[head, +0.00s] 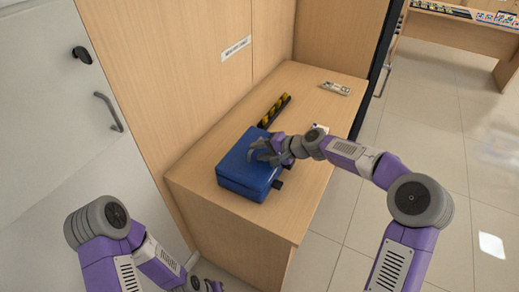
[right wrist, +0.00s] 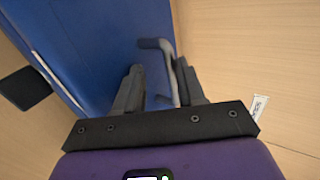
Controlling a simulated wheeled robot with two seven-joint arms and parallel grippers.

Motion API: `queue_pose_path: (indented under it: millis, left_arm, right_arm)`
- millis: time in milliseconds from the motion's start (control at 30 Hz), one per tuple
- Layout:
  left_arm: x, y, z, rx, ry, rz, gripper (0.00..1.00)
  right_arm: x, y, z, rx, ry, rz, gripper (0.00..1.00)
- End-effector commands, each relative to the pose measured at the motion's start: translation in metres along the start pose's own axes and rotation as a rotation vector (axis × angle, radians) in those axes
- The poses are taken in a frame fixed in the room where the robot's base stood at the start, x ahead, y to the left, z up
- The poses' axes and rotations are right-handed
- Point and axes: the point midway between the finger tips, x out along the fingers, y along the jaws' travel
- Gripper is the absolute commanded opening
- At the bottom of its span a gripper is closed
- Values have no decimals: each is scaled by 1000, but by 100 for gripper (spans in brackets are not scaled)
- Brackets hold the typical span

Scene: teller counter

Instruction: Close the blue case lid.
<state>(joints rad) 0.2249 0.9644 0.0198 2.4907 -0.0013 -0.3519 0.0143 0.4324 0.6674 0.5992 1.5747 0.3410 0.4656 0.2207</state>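The blue case (head: 243,178) sits on the wooden counter; its lid (head: 238,160) lies down over the base, and I cannot tell whether it is fully shut. In the right wrist view the blue case (right wrist: 95,30) shows a pale line along its side and a black tab (right wrist: 25,88). My right gripper (head: 263,150) is at the case's far right part, over the lid. In the right wrist view its fingers (right wrist: 160,88) are apart, with a grey bent bar (right wrist: 168,62) between or just beyond them. My left gripper (head: 207,286) is low at the bottom edge, away from the case.
A black and yellow striped bar (head: 274,110) lies behind the case. A small pale device (head: 336,88) lies at the counter's far end. A wooden panel (head: 180,70) rises along the left. The counter's front right (head: 290,215) is bare.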

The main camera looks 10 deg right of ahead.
Motion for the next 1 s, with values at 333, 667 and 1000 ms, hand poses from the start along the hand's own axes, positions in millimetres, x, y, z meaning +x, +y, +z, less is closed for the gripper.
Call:
queue_pose_path:
  millis: [333,667,1000]
  left_arm:
    - [-11,4,0,0,0,0,0]
    - [-12,4,0,0,0,0,0]
    - [-13,5,1,0,0,0,0]
  right_arm:
    - [-59,0,-2,2,8,1,38]
    - [-70,-1,-1,0,6,-3,38]
    - [-71,-3,-1,-1,7,-4,38]
